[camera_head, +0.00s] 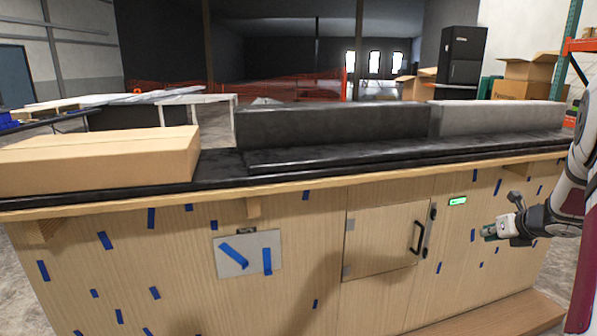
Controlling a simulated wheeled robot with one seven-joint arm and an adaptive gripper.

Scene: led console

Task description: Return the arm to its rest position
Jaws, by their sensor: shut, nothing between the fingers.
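My gripper (491,232) is at the right of the head view, in front of the wooden console (385,298). It points left, and its fingers are shut with nothing between them. It appears apart from the console front. My arm runs along the right edge of the picture, and much of it is cut off. A small green lit LED (457,201) shows on the console front, left of and above my gripper. A cabinet door (384,240) with a black handle (417,237) is left of the LED and looks closed.
A cardboard box (98,160) lies on the black countertop (219,168) at the left. Blue tape strips and a grey plate (233,266) are on the console front. A wooden ledge (500,312) juts out low at the right. A shelf rack (573,40) stands behind my arm.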

